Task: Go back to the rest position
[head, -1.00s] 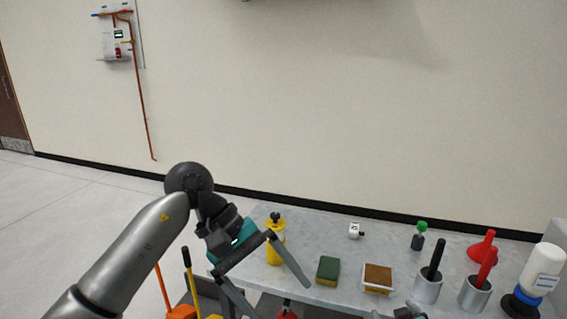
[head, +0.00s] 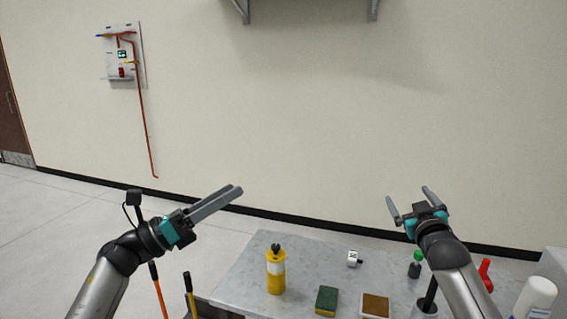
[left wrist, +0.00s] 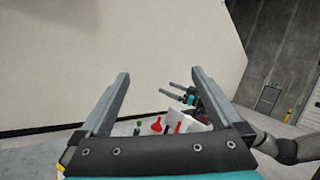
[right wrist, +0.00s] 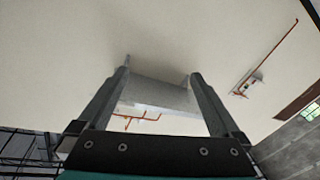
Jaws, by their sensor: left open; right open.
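My left gripper (head: 238,191) is raised at the left of the head view, above and left of the table, its fingers pointing up and right. In the left wrist view its two fingers (left wrist: 158,78) stand wide apart with nothing between them. My right gripper (head: 408,195) is raised above the right part of the table, fingers pointing up. In the right wrist view its fingers (right wrist: 160,80) are apart and empty. Neither gripper touches anything.
The table (head: 240,288) carries a yellow bottle (head: 275,272), a green sponge (head: 326,299), a brown-topped block (head: 375,305), a small white item (head: 353,258) and a green-capped bottle (head: 415,264). Copper tubing (head: 146,125) runs down the wall from a panel (head: 121,75). A shelf bracket (head: 374,9) hangs above.

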